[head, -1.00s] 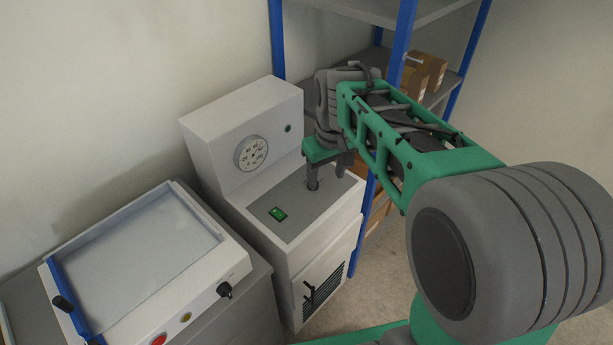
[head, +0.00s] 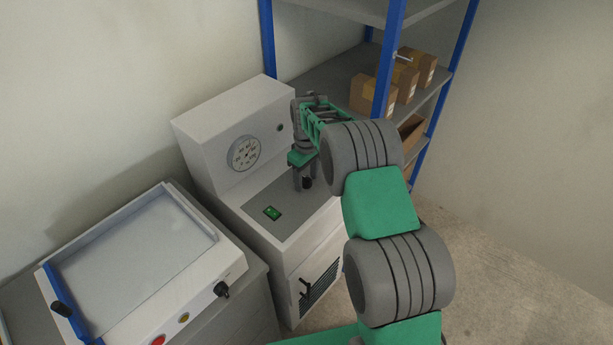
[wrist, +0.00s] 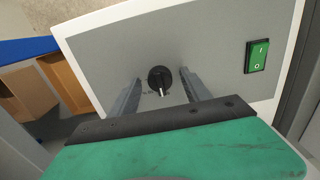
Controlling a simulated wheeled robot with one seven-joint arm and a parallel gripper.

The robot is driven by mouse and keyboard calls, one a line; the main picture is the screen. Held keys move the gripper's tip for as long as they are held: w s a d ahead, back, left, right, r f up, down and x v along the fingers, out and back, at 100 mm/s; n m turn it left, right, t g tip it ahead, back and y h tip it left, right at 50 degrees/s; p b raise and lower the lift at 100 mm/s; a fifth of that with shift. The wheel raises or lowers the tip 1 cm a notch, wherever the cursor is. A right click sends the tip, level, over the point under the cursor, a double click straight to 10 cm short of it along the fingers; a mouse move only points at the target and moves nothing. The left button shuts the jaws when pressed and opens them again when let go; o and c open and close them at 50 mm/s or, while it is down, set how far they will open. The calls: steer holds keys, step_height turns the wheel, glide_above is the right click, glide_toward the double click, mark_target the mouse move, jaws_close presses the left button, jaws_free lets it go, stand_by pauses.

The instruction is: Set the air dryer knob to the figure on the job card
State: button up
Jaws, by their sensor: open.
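The air dryer is a white cabinet (head: 200,132) with a round dial gauge (head: 244,153) on its upright face and a grey top panel (head: 262,232). In the wrist view, the black knob (wrist: 160,79) sits on that panel, its white pointer line toward the bottom of the picture. Small marks around it are too blurred to read. My gripper (wrist: 161,77) is open, one finger on each side of the knob with gaps showing. In the head view, my gripper (head: 302,185) is low over the panel's right part. I see no job card.
A green rocker switch (head: 272,213) is on the same panel. A white tray-topped machine (head: 115,295) with its own black knob (head: 221,290) stands to the left. Blue-framed shelving (head: 387,75) with cardboard boxes (head: 372,97) stands behind to the right. Floor at right is clear.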

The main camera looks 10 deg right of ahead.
jaws_close()
stand_by(0.6)
